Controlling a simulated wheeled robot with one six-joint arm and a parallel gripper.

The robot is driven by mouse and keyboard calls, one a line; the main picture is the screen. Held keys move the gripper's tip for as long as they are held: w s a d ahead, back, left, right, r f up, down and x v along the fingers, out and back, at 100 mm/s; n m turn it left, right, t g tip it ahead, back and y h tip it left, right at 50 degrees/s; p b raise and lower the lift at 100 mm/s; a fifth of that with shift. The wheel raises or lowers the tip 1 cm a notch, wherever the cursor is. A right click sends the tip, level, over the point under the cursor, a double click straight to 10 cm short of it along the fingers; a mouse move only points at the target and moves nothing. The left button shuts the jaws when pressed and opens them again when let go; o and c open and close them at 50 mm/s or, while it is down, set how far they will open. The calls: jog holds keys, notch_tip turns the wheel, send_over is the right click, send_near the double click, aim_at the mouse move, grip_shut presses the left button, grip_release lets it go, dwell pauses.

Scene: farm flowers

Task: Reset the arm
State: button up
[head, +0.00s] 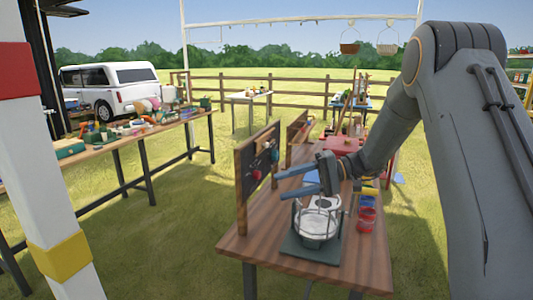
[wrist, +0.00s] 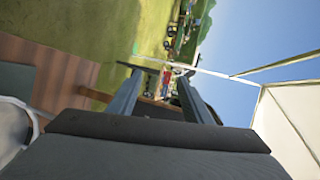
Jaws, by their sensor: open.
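My gripper (head: 296,182) reaches from my grey arm at the right, over the near wooden table, in the head view. Its two blue-grey fingers point left and are apart, with nothing between them. In the wrist view my gripper (wrist: 157,82) also shows its fingers spread and empty. Just below the fingers in the head view stands a clear round container (head: 318,222) with a white part inside, on a dark green mat (head: 312,248). Whether the fingers touch the container is hard to tell.
An upright wooden board (head: 243,190) stands left of my gripper. Red and blue cups (head: 367,214) stand right of the container. A long cluttered table (head: 100,148) is at the left, a white post (head: 50,180) in front. Grass lies between the tables.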

jog(key=s+d+f+h+b, duration=0.3)
jog(key=s+d+f+h, duration=0.1)
jog(key=s, duration=0.5)
jog(key=s+d+f+t+h+b, duration=0.1)
jog(key=s+d+f+h+b, duration=0.1)
jog(key=s+d+f+h, duration=0.2)
jog(key=s+d+f+m+h+b, duration=0.1)
jog(key=s+d+f+h+b, duration=0.2)
jog(key=s+f, duration=0.8)
jog(key=s+d+h, duration=0.2)
jog(key=s+h, duration=0.1)
jog(key=h, duration=0.1)
jog(key=shift+t+b, duration=0.3)
